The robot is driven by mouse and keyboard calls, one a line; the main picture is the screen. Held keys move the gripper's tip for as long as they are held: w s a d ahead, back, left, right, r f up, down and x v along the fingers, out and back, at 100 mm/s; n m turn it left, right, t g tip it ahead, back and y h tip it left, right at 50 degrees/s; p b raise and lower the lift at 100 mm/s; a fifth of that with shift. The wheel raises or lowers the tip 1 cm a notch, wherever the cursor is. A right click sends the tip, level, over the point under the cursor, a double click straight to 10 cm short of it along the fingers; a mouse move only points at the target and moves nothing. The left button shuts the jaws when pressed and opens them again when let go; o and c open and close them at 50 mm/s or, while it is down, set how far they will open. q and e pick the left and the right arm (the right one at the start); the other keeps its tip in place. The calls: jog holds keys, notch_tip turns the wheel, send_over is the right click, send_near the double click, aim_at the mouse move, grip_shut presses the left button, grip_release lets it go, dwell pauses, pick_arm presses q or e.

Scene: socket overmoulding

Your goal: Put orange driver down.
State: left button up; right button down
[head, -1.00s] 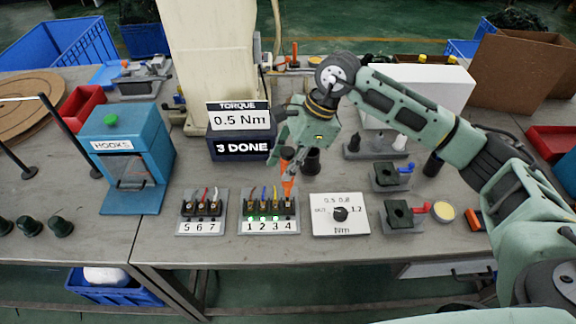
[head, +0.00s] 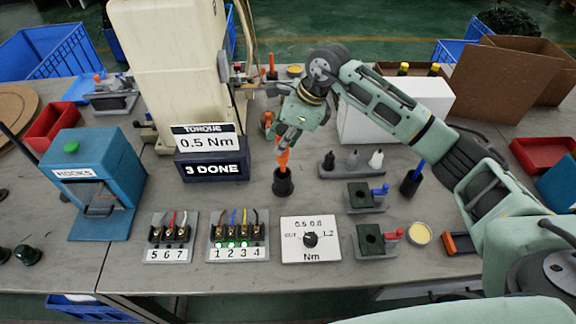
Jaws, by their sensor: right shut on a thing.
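The orange driver (head: 283,158) is upright, with its lower end at or in the mouth of a black round holder (head: 283,185) in the middle of the table. How deep it sits in the holder is hard to tell. My right gripper (head: 286,140) is shut on the top of the orange driver, directly above the holder. The fingertips partly hide the driver's upper end. My left gripper is not in view.
The torque display (head: 208,152) reads 0.5 Nm and 3 DONE. Terminal blocks (head: 238,238) and a dial plate (head: 311,240) lie in front. A bottle rack (head: 352,168) and a blue driver in a black cup (head: 412,182) stand to the right.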

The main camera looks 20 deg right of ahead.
aim_at(282, 161)
jog(key=f, duration=0.3)
jog(key=shift+a+f+p, duration=0.15)
jog(key=shift+a+p, duration=0.1)
jog(key=shift+p, duration=0.1)
jog(key=shift+f, duration=0.35)
notch_tip(282, 161, down, 3)
jog(key=shift+d+f+p, duration=0.1)
jog(key=shift+f+p, duration=0.05)
jog(key=shift+p, duration=0.35)
jog(key=shift+f, duration=0.2)
jog(key=c, duration=1.8)
grip_release()
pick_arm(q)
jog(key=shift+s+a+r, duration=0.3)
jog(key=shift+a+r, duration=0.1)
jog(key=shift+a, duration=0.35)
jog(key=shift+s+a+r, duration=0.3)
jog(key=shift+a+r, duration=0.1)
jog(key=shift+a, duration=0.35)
pick_arm(e)
jog(key=o, duration=0.3)
jog(key=shift+s, duration=0.1)
jog(key=shift+o, duration=0.2)
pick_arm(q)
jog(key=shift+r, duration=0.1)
pick_arm(e)
jog(key=shift+r, duration=0.15)
